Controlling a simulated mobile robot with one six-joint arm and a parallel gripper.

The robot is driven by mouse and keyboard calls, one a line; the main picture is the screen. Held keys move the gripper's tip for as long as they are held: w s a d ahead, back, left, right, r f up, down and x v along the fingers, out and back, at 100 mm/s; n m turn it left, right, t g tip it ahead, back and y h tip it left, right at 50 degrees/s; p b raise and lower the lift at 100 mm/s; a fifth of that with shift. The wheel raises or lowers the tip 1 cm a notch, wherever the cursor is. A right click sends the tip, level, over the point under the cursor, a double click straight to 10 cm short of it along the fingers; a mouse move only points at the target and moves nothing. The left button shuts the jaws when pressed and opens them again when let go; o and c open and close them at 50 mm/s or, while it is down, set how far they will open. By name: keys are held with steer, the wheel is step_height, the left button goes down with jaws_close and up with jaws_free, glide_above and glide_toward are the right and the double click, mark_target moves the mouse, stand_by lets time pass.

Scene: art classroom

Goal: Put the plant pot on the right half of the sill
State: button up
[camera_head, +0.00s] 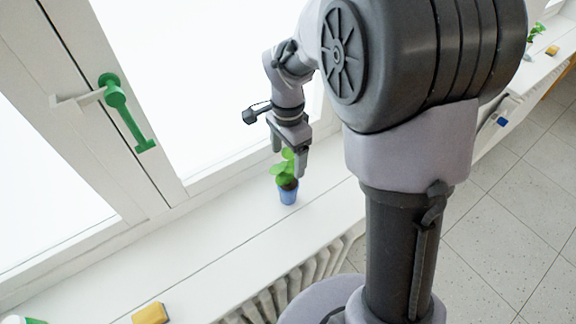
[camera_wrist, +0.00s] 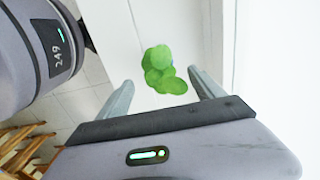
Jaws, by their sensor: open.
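The plant pot (camera_head: 288,195) is small and blue, with a green leafy plant, and stands upright on the white sill (camera_head: 222,229) below the window. My gripper (camera_head: 288,163) is open and points down just above the plant, its fingers beside the upper leaves. In the wrist view the green leaves (camera_wrist: 163,70) lie between and beyond the two open fingertips of my gripper (camera_wrist: 160,80). The leaves hide nearly all of the pot there. I cannot tell whether the fingers touch the leaves.
A yellow sponge (camera_head: 150,313) lies on the sill at the lower left. A green window handle (camera_head: 124,112) juts from the frame at left. A radiator (camera_head: 300,281) is under the sill. Another plant (camera_head: 536,33) and a yellow item (camera_head: 552,50) are at far upper right.

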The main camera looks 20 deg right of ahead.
steer(key=s+a+r+n+t, duration=0.1)
steer(key=s+r+n+t, duration=0.1)
steer(key=s+r+n, duration=0.5)
steer(key=s+a+r+n+t+y, duration=0.1)
steer(key=s+r+t, duration=0.1)
steer(key=s, duration=0.4)
steer(key=s+a+r+n+t+y, duration=0.1)
steer(key=s+a+r+n, duration=0.1)
steer(key=s+r, duration=0.3)
steer(key=shift+s+t, duration=0.4)
steer(key=shift+s, duration=0.15)
